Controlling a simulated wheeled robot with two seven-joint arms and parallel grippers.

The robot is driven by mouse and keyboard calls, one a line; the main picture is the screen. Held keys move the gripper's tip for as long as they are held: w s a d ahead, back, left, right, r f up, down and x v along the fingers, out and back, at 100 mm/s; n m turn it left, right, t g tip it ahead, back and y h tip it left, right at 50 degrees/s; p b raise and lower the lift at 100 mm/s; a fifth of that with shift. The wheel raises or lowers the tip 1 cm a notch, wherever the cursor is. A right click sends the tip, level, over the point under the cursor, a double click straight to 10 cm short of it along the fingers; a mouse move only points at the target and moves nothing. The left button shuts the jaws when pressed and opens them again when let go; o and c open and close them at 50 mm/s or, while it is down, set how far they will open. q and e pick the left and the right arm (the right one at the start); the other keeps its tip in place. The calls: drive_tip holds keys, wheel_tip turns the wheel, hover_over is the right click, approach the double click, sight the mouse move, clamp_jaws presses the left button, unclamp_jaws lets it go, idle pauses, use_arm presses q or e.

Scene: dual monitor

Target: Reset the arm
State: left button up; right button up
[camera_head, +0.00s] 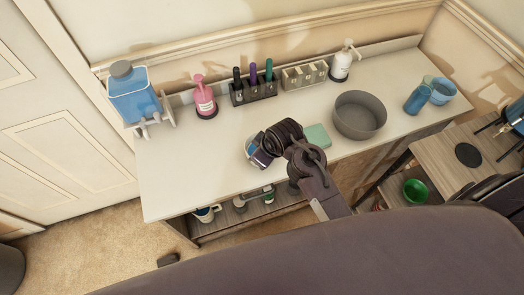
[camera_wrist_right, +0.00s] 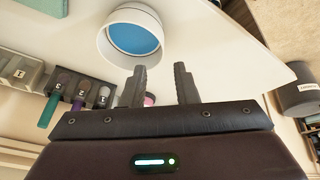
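My right arm reaches in from the lower right in the head view, and its gripper (camera_head: 262,155) is over the front middle of the white counter (camera_head: 190,180). In the right wrist view the two fingers of my right gripper (camera_wrist_right: 160,85) stand apart with nothing held between them. A white round cup with a blue inside (camera_wrist_right: 135,35) is beyond the fingertips. A white and blue thing (camera_head: 250,147) shows partly behind the gripper in the head view. My left gripper is not in view.
On the counter stand a blue tank (camera_head: 133,98), a pink pump bottle (camera_head: 204,98), a marker rack (camera_head: 253,91), a tan divided box (camera_head: 304,75), a white pump bottle (camera_head: 341,66), a grey bowl (camera_head: 359,116) and a green pad (camera_head: 317,136). The counter's left front is clear.

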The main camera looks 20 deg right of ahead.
idle(0.3)
drive_tip(key=s+d+r+m+h, duration=0.1)
drive_tip(key=s+d+r+m, duration=0.5)
drive_tip(key=s+r, duration=0.55)
wheel_tip(320, 180, down, 32)
drive_tip(key=s+g+b, duration=0.2)
drive_tip(key=s+d+f+g+b, duration=0.1)
drive_tip(key=s+d+f, duration=0.3)
drive_tip(key=s+f, duration=1.7)
drive_tip(key=shift+f+n+h+b, duration=0.3)
drive_tip(key=shift+f+n+b, duration=0.1)
drive_tip(key=shift+f+b, duration=0.4)
